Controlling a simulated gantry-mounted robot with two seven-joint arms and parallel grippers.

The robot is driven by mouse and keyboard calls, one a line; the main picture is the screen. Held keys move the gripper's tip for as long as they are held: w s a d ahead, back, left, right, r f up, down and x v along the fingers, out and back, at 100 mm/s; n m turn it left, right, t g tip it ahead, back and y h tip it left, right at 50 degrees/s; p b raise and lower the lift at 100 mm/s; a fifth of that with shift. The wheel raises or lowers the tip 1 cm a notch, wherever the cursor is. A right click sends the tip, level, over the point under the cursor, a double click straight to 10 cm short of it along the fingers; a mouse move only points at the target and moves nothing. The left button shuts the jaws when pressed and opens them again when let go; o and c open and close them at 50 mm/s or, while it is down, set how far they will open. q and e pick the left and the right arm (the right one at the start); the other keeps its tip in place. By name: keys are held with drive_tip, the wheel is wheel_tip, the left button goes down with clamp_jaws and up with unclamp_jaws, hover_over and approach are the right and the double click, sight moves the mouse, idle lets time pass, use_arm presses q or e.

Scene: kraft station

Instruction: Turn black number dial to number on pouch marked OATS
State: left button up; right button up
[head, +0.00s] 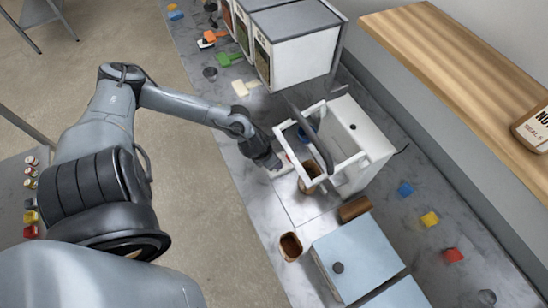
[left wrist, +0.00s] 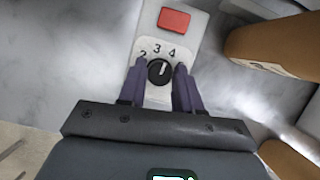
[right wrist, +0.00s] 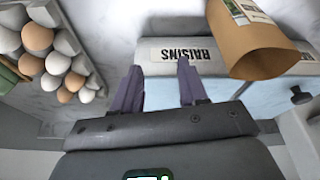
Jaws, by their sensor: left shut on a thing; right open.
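The black number dial (left wrist: 160,72) sits on a pale plate with the numbers 2, 3 and 4 visible. Its white pointer line points up, roughly between 3 and 4. My left gripper (left wrist: 161,67) is shut on the dial, one finger on each side; it also shows in the head view (head: 270,163). A brown pouch (left wrist: 268,42) stands to the right in the left wrist view, its print unreadable. My right gripper (right wrist: 158,72) is open and empty. A brown pouch (right wrist: 245,45) is beside it, its label unreadable. I cannot tell which pouch says OATS.
A red button (left wrist: 174,20) is above the dial. A box labelled RAISINS (right wrist: 180,54) is in front of my right gripper. Several eggs (right wrist: 35,38) are at left there. Coloured blocks (head: 429,219) lie along the counter.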

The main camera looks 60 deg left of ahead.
use_arm(q)
drive_tip(key=n+p, duration=0.1)
drive_tip(key=n, duration=0.1)
drive_tip(key=n+y+p, duration=0.1)
drive_tip(key=shift+d+r+n+p, duration=0.2)
drive_tip(key=shift+n+p, duration=0.1)
drive_tip(key=shift+n, duration=0.1)
drive_tip(key=shift+f+n+g+y+p, duration=0.15)
drive_tip(key=shift+n+g+y+p, duration=0.25)
drive_tip(key=shift+n, duration=0.1)
drive_tip(key=shift+f, duration=0.1)
drive_tip(key=o, duration=1)
